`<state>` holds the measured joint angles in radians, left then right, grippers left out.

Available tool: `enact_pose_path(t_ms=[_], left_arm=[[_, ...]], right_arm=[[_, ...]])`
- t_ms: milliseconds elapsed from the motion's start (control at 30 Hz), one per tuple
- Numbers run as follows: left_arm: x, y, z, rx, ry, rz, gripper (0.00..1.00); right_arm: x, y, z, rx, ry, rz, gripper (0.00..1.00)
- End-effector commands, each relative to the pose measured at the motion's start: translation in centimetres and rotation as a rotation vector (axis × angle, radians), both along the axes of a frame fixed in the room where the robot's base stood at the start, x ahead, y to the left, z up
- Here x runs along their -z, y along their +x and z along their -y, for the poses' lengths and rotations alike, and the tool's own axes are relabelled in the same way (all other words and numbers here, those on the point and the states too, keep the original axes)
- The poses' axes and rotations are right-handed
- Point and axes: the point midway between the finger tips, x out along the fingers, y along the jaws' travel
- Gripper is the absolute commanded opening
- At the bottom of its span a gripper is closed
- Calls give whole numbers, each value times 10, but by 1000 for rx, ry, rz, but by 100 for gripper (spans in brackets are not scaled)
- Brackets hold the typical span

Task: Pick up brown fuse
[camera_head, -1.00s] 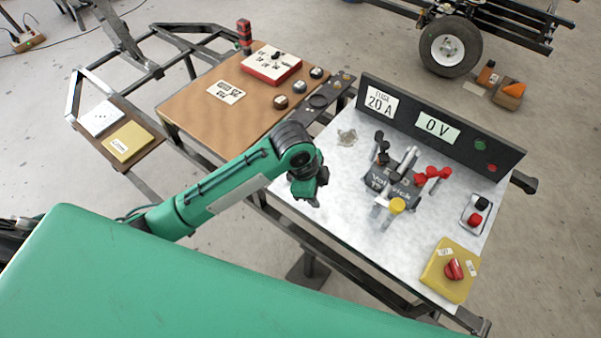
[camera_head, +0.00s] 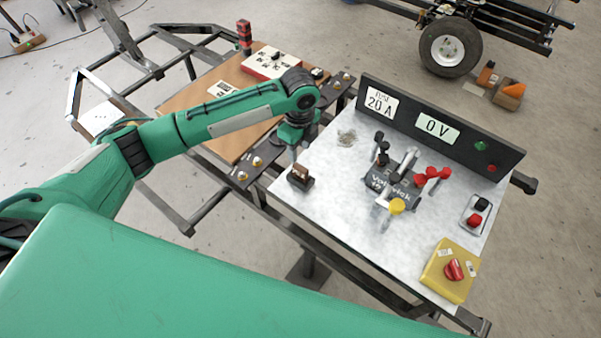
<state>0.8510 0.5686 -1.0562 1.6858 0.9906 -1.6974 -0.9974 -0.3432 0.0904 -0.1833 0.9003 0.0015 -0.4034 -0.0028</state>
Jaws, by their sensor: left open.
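A small brown fuse (camera_head: 301,171) sits upright in a dark block near the left corner of the light worktop (camera_head: 340,215). My left gripper (camera_head: 294,150) is just behind and above the fuse, apart from it as far as I can see. It points down over the worktop's left edge. It is open and holds nothing that I can see; its fingertips are small and partly hidden by the wrist. My right gripper is not in view.
A black panel (camera_head: 460,148) reading 20 A and 0 V stands along the worktop's back. A dark clamp-like device (camera_head: 392,190) with red and yellow knobs is mid-worktop. A yellow switch box (camera_head: 446,285) sits at the front right. The worktop's front middle is clear.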

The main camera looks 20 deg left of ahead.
Motion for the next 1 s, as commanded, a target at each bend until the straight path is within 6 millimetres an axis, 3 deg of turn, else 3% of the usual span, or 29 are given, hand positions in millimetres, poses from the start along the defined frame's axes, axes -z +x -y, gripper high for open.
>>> enact_pose_path(t_ms=[100,367,633,967,1000], left_arm=[[22,0,0,0,0,-1,42],[44,0,1,0,0,1,42],[82,0,2,0,1,-1,42],[92,1,2,0,-1,2,42],[92,1,2,0,-1,2,38]], right_arm=[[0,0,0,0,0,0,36],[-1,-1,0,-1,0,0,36],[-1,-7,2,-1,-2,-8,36],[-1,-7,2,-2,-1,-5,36],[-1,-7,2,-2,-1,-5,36]])
